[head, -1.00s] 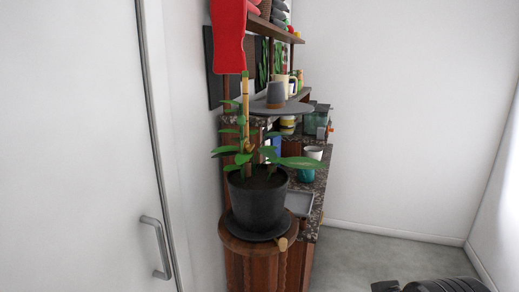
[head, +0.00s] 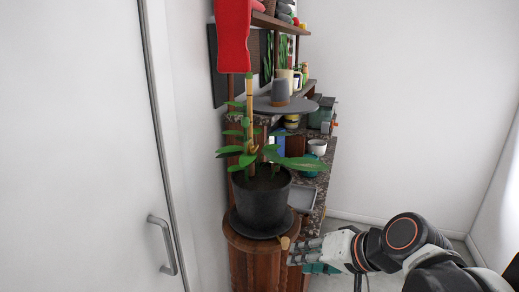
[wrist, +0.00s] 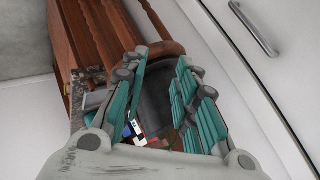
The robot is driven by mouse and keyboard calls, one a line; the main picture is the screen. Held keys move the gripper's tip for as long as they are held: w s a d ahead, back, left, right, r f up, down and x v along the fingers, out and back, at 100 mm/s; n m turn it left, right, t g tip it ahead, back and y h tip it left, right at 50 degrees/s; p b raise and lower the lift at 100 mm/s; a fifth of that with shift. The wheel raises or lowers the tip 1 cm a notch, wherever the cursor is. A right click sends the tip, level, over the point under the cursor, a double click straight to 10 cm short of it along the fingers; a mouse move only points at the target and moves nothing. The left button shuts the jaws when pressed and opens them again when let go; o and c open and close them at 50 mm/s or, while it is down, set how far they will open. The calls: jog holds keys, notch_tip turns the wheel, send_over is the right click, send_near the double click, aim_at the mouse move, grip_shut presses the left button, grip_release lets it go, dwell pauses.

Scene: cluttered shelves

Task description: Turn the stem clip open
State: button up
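A potted plant with green leaves stands in a dark pot (head: 262,203) on a saucer on a round wooden stand. A tan stake (head: 250,108) rises from the pot beside the stem. A small tan piece on the stake, perhaps the stem clip, is too small to make out clearly among the leaves. My gripper (head: 300,256) is low and right of the pot, near the stand's edge, apart from the plant. In the wrist view my gripper (wrist: 162,62) is open and empty, with the dark pot (wrist: 155,100) seen between its fingers.
The wooden stand (head: 250,262) has a small tan peg (head: 285,242) at its edge, close to my gripper. A red hanging thing (head: 232,38) is above the stake. A round dark shelf (head: 300,106) and counter crowd behind. A white door with a handle (head: 163,243) is left.

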jog(key=w+a+r+m+t+y+p, duration=0.2)
jog(key=w+a+r+y, duration=0.15)
jog(key=w+r, duration=0.3)
jog(key=m+t+y+p, duration=0.2)
jog(key=t+y, duration=0.1)
jog(key=y, duration=0.2)
send_near(253, 153)
jog(key=shift+h, duration=0.25)
jog(key=b+x, duration=0.2)
jog(key=x, duration=0.5)
jog(key=shift+w+a+r, duration=0.15)
jog(key=shift+a+r, duration=0.05)
jog(key=shift+a, duration=0.1)
grip_shut()
